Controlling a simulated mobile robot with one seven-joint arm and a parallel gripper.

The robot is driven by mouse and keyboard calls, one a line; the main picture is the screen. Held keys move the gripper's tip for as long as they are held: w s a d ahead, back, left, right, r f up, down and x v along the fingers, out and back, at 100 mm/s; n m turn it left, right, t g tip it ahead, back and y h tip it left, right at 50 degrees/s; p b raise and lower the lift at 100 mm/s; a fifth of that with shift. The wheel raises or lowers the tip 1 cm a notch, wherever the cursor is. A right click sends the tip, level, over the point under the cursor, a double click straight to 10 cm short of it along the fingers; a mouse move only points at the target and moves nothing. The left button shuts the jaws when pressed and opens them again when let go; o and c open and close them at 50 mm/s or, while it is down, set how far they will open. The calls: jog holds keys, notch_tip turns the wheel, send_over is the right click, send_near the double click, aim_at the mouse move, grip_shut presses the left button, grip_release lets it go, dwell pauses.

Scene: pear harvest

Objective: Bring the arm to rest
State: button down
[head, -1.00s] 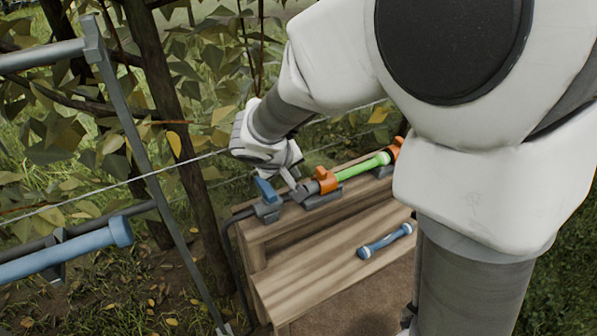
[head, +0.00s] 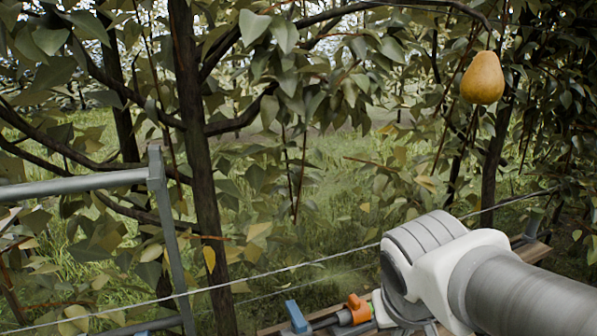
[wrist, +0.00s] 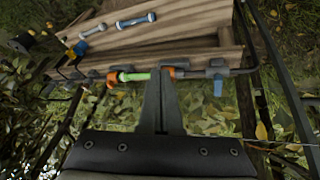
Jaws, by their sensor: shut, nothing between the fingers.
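My gripper (wrist: 161,100) shows in the wrist view with its two dark fingers together and nothing between them. It points toward the wooden bench (wrist: 200,37), apparently above it. In the head view my arm's pale end section is at the lower right, and the fingers are not clearly seen. A green tube (wrist: 140,76) with orange clamps lies along the bench edge beyond the fingertips. An orange clamp (head: 358,308) and a blue lever (head: 296,316) show at the bottom of the head view.
A ripe pear (head: 483,78) hangs at the upper right among branches. A trunk (head: 203,170), a thin wire (head: 300,264) and a grey metal frame (head: 165,225) stand nearby. A blue-and-white tool (wrist: 135,20) lies on the bench.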

jog(key=s+r+y, duration=0.1)
jog(key=s+y, duration=0.1)
jog(key=s, duration=0.3)
notch_tip(320, 180, up, 20)
jog(key=p, duration=1.9)
jog(key=shift+s+a+t+p, duration=0.3)
jog(key=shift+s, duration=0.15)
jog(key=shift+d+f, duration=0.1)
